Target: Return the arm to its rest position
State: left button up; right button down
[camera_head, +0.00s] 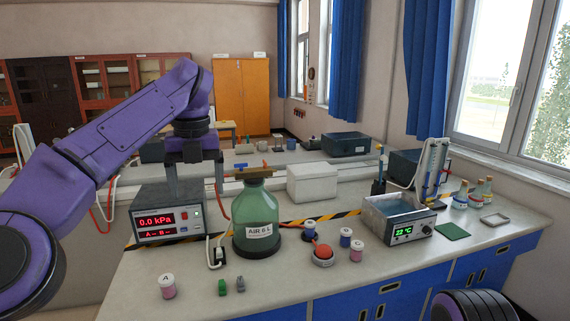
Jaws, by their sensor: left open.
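My left arm comes in from the left, bent at a raised elbow, with its wrist pointing down. My left gripper (195,186) is open, its fingers apart with nothing seen between them. It hangs over the bench, in front of the view of the back part and just above the pressure meter box (160,233), which reads 0.0 kPa. The green AIR 6 L bottle (257,221) stands upright to the right of the gripper. Whether the fingers touch the box cannot be told. My right gripper is out of view.
A jar marked A (167,286) and small green and grey clips stand at the front. A red-domed button (323,254), small jars, a water bath (398,219) reading 22 °C and a white box (314,183) stand rightward. The front bench edge is mostly clear.

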pick_arm(q)
jog(key=w+a+f+m+t+y, duration=0.25)
jog(key=w+f+m+y, duration=0.2)
jog(key=f, duration=0.25)
jog(key=w+a+f+m+t+y, duration=0.2)
jog(key=w+f+m+t+y, duration=0.2)
jog(key=f+y, duration=0.25)
jog(key=s+d+f+m+t+h+b, duration=0.1)
jog(key=s+f+m+t+h, duration=0.15)
jog(key=f+m, duration=0.7)
jog(key=s+d+f+m+t+h+b, duration=0.1)
jog(key=s+f+m+t+h, duration=0.2)
jog(key=f, duration=1.2)
jog(key=s+a+f+m+g+h+b, duration=0.3)
jog(key=s+f+m, duration=0.6)
jog(key=s+f, duration=0.85)
jog(key=s+a+f+m+g, duration=0.1)
jog(key=s+a+f+g, duration=0.2)
jog(key=s, duration=0.8)
jog(key=s+a+f+m+g, duration=0.1)
jog(key=s+a+f+g, duration=0.2)
jog(key=s, duration=0.8)
jog(key=shift+a+f+m+b, duration=0.3)
jog(key=shift+a+b, duration=0.1)
jog(key=shift+a, duration=0.1)
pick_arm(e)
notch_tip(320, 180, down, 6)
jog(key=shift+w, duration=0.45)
